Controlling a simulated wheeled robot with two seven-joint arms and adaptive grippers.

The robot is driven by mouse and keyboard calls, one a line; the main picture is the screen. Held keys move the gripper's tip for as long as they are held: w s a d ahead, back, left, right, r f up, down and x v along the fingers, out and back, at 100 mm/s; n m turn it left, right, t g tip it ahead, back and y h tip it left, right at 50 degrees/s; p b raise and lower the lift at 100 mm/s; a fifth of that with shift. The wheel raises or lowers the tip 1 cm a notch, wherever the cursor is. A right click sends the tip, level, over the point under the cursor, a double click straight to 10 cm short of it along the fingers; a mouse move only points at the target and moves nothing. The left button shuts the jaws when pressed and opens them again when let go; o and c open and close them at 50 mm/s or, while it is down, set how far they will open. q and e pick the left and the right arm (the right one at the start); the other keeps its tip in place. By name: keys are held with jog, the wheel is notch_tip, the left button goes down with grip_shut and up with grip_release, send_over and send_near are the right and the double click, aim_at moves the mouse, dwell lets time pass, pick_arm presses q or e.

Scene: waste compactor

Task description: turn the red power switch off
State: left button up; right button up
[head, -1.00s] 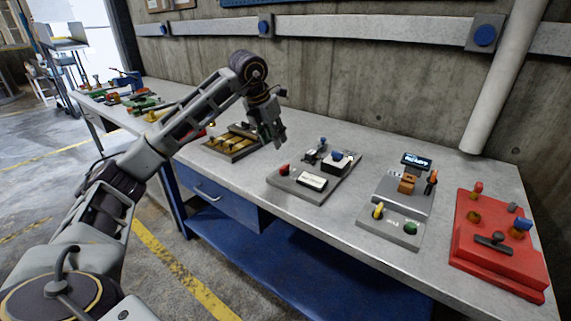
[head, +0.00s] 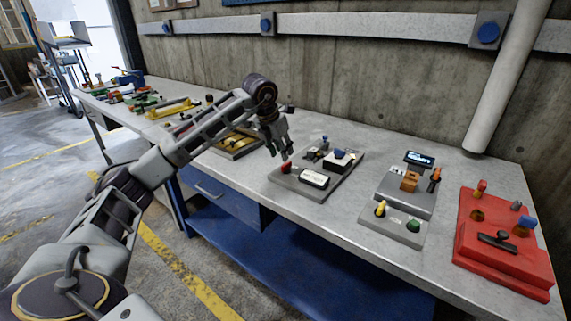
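A grey panel (head: 328,187) lies on the workbench in the middle. It carries a small red switch knob (head: 286,167) at its left corner, a white label plate (head: 313,178) and a blue-topped part (head: 339,154). My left gripper (head: 279,153) points down just above and behind the red knob. Its fingers look spread apart with nothing between them. I cannot tell whether a fingertip touches the knob. My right gripper is not in view.
A grey panel with a small screen (head: 419,159), a yellow knob and a green button stands to the right. A red box (head: 501,255) with levers is at the far right. A yellow-topped panel (head: 236,143) lies behind my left forearm. A concrete wall borders the bench.

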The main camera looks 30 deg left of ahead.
aim_at(286, 164)
pick_arm(q)
jog(key=x, duration=0.5)
jog(key=shift+f+b, duration=0.2)
jog(key=shift+b, duration=0.15)
jog(key=shift+w+f, duration=0.3)
jog(key=shift+f, duration=0.25)
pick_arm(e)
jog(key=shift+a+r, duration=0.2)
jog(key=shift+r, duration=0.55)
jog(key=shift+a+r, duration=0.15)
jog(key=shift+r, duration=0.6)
pick_arm(q)
jog(key=shift+c, duration=0.9)
grip_shut()
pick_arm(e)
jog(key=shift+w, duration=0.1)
